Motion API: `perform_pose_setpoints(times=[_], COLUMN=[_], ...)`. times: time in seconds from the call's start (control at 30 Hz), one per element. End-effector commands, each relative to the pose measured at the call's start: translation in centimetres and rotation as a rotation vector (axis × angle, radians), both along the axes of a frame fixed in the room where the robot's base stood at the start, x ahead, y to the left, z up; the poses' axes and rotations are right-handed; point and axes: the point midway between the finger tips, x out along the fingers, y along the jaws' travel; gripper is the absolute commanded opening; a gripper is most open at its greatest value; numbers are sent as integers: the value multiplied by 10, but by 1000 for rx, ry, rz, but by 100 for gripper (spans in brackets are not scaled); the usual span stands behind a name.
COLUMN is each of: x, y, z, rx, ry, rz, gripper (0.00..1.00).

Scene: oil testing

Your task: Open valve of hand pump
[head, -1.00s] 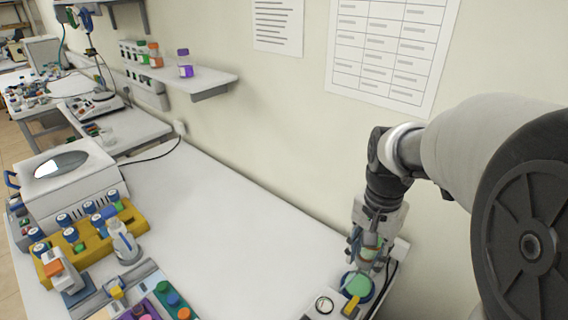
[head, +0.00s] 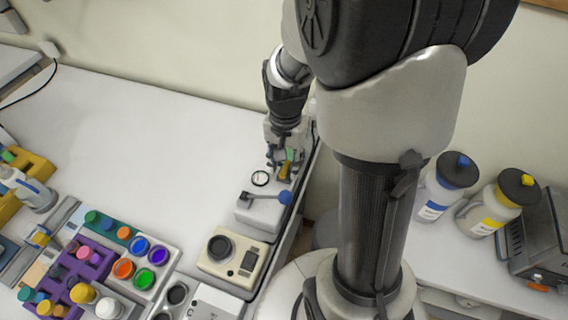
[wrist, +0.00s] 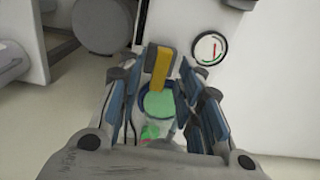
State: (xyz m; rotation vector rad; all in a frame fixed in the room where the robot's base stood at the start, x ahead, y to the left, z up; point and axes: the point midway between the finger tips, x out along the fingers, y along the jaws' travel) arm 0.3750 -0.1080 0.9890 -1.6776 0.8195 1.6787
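The hand pump (head: 258,214) stands at the right end of the white bench. It has a round gauge (head: 260,178), a lever with a blue ball knob (head: 285,197) and a yellow valve handle (head: 284,171). In the wrist view, the yellow handle (wrist: 159,66) lies beside a round green top with a blue rim (wrist: 159,103), and the gauge (wrist: 208,48) is at upper right. My gripper (wrist: 163,92) is open, its blue-padded fingers on either side of the green top and near the handle. Whether a finger touches is unclear. In the head view my gripper (head: 285,166) is above the pump's back.
A beige box with a dark round top (head: 236,254) stands in front of the pump. Colored-capped vials in racks (head: 98,262) fill the front left. Two large bottles (head: 446,186) stand on a right-hand table. The bench middle (head: 150,140) is clear.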

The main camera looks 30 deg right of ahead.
Motion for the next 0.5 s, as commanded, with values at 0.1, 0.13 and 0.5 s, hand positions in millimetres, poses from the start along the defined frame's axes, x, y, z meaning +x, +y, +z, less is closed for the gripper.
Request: perform_pose_setpoints(times=[0.1, 0.13, 0.5], x=[0, 0, 0], y=[0, 0, 0], z=[-6, -6, -6], rx=[-1, -1, -1], ry=[-1, -1, -1], rz=[0, 0, 0], gripper=[33, 33, 25])
